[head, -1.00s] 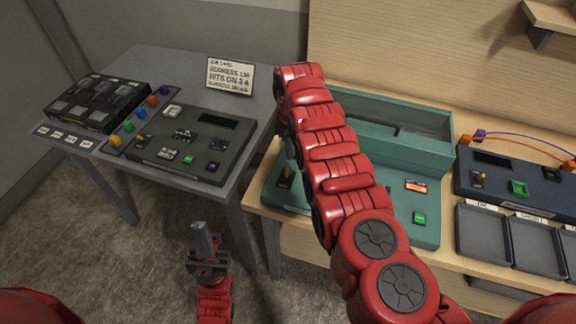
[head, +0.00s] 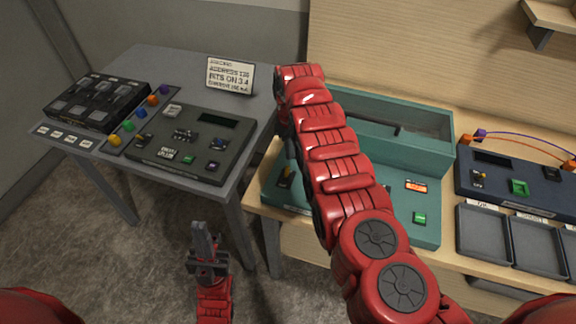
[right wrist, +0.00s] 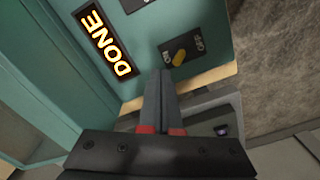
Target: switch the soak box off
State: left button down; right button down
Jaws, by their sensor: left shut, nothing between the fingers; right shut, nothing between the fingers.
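The soak box (head: 432,150) is a teal box with a flat front panel on the wooden bench. A toggle switch (head: 285,177) sits at the panel's left end. My left gripper (head: 203,232) is shut and empty above the floor.
A grey table (head: 150,62) at left bears a dark console (head: 210,150), a black switch unit (head: 95,103) and a sign (head: 230,76). A blue console (head: 530,190) and grey trays (head: 485,230) stand right of the box. A gap separates table and bench.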

jog(key=shift+f+b, duration=0.9)
jog(key=shift+f, duration=0.45)
jog(key=shift+s+a+p, duration=0.4)
jog(key=shift+s+p, duration=0.15)
jog(key=shift+p, duration=1.3)
jog(key=shift+s+p, duration=0.4)
jog(key=shift+p, duration=0.8)
jog(key=shift+w+r+p, duration=0.1)
jog(key=shift+r+p, duration=0.25)
jog(key=shift+r, duration=0.8)
jog(key=r, duration=0.4)
jog(key=shift+w+d+r, duration=0.1)
jog(key=shift+w+r, duration=0.2)
jog(key=shift+r, duration=0.05)
